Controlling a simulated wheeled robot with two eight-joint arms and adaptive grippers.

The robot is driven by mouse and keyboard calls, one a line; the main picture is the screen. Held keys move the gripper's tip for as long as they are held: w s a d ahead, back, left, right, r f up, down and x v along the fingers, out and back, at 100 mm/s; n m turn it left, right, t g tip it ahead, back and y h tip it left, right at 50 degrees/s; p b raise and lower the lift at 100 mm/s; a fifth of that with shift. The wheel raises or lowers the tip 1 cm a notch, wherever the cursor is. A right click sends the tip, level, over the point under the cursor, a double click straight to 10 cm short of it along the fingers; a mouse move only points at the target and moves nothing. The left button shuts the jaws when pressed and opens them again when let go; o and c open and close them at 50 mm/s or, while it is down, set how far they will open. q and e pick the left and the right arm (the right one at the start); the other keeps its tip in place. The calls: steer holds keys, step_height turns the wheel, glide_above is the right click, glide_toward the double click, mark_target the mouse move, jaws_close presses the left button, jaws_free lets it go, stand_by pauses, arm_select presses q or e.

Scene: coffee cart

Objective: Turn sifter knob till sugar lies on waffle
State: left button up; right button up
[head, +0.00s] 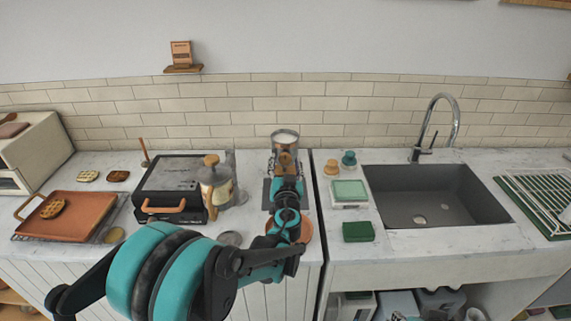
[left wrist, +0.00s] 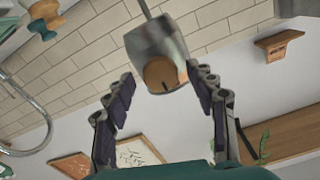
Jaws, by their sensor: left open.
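The metal sifter (head: 285,133) stands at the back of the counter, with white sugar showing in its open top. In the left wrist view the sifter (left wrist: 152,38) is tilted in the picture and its round wooden knob (left wrist: 160,72) faces me. My left gripper (head: 287,163) is in front of the sifter. In the wrist view its open fingers (left wrist: 166,80) are on either side of the knob, with gaps visible. A terracotta plate (head: 306,232) is partly hidden behind my left arm; I cannot see a waffle on it. My right gripper is not in view.
A terracotta tray (head: 80,212) holds a waffle (head: 53,208). A green sponge (head: 358,232) and a sink (head: 435,195) are to the right.

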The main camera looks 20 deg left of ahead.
arm_select(q)
steer(key=shift+w+a, duration=0.1)
steer(key=shift+w, duration=0.3)
steer(key=c, duration=1.2)
steer(key=shift+o, duration=0.2)
